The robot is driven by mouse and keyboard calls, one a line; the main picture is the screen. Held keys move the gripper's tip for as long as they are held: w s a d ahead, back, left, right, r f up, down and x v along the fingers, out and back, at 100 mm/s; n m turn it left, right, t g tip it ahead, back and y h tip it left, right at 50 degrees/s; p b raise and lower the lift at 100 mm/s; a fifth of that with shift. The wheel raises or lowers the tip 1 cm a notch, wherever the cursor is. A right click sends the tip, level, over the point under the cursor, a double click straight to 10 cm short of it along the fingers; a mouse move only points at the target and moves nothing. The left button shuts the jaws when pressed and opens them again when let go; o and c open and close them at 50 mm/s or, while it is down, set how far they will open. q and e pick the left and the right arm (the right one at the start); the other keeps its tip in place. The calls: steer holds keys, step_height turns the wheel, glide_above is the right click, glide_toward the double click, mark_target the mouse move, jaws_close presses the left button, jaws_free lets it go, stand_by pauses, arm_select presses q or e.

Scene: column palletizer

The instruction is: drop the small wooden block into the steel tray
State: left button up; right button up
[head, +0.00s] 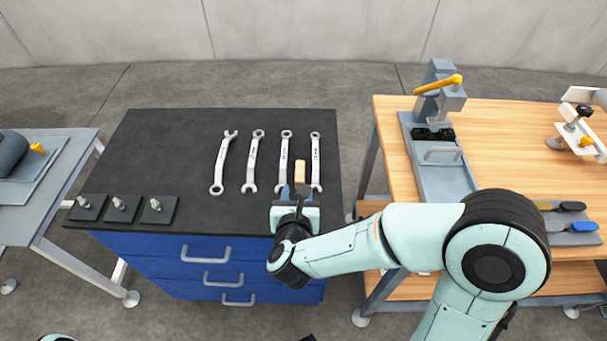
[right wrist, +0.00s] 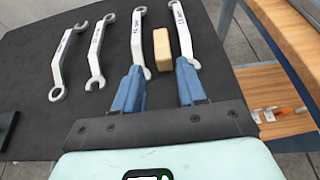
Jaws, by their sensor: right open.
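The small wooden block (head: 300,171) lies on the black bench top between the two right-hand wrenches. It also shows in the right wrist view (right wrist: 162,49). My right gripper (head: 294,188) is open and empty. In the right wrist view its blue fingers (right wrist: 159,68) are spread wider than the block, which shows just beyond the tips, lined up with the gap. Contact with the block is not visible. A long grey tray-like plate (head: 448,186) lies on the wooden bench to the right; I cannot tell whether it is the steel tray. My left gripper is not in view.
Several wrenches (head: 253,160) lie in a row on the black top (head: 160,150), two flanking the block. Small black plates with bolts (head: 120,208) sit at its front left. A press (head: 440,90) with a yellow handle stands on the wooden bench (head: 510,130). A gap separates the benches.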

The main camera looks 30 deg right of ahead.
mark_target(300, 173)
steer(key=x, duration=0.6)
steer(key=shift+w+d+f, duration=0.15)
steer(key=shift+w, duration=0.1)
steer(key=x, duration=0.2)
steer(key=p+x, duration=0.1)
steer(key=x, duration=0.2)
steer(key=shift+s+d+f, duration=0.1)
steer(key=shift+f, duration=0.15)
steer(key=shift+s+f, duration=0.1)
steer(key=shift+f, duration=0.15)
jaws_close()
